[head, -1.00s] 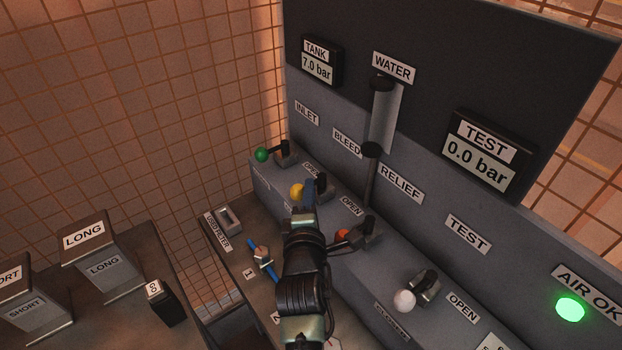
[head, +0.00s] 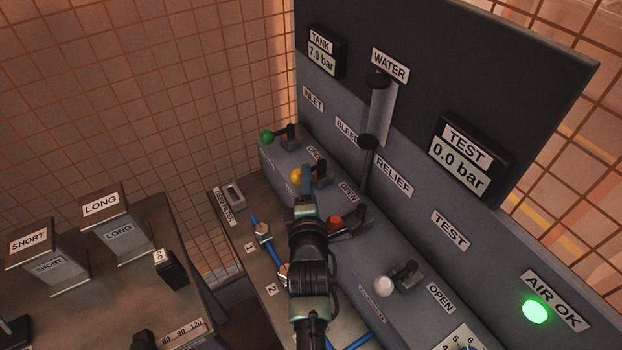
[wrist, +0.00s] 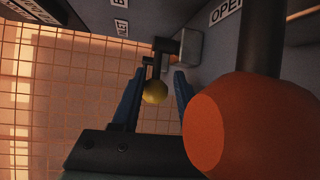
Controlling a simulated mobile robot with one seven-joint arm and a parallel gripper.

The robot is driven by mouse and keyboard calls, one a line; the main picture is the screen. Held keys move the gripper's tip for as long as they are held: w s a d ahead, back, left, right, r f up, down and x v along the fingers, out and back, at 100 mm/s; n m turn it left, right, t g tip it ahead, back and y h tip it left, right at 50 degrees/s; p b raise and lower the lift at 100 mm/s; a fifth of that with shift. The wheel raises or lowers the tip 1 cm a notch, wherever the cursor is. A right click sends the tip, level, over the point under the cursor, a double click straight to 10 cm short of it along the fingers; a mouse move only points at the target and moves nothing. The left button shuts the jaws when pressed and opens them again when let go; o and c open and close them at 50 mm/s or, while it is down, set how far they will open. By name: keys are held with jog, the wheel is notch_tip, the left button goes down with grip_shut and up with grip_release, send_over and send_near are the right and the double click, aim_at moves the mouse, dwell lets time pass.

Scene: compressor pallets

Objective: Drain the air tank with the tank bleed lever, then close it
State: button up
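The bleed lever has a yellow knob (head: 296,176) and sits below the BLEED label (head: 347,130). In the wrist view the yellow knob (wrist: 154,92) shows in the gap between my two blue fingers, with space on both sides. My gripper (head: 306,176) is open and beside this knob; the wrist view shows its spread fingers (wrist: 156,80). I cannot tell whether the knob lies between the fingertips or just beyond them. The tank gauge (head: 323,54) reads 7.0 bar.
The orange relief knob (head: 335,222) is close to my wrist and looms large at right in the wrist view (wrist: 220,120). The green inlet knob (head: 267,137) is beyond; the white test knob (head: 384,286) is nearer. The test gauge (head: 462,157) reads 0.0 bar. The AIR OK lamp (head: 536,311) glows green.

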jog(key=shift+r, duration=0.15)
jog(key=shift+s+d, duration=0.1)
jog(key=shift+s, duration=0.25)
jog(key=s+r+b, duration=0.1)
jog(key=s, duration=1.1)
jog(key=shift+r, duration=0.35)
jog(key=shift+s, duration=0.1)
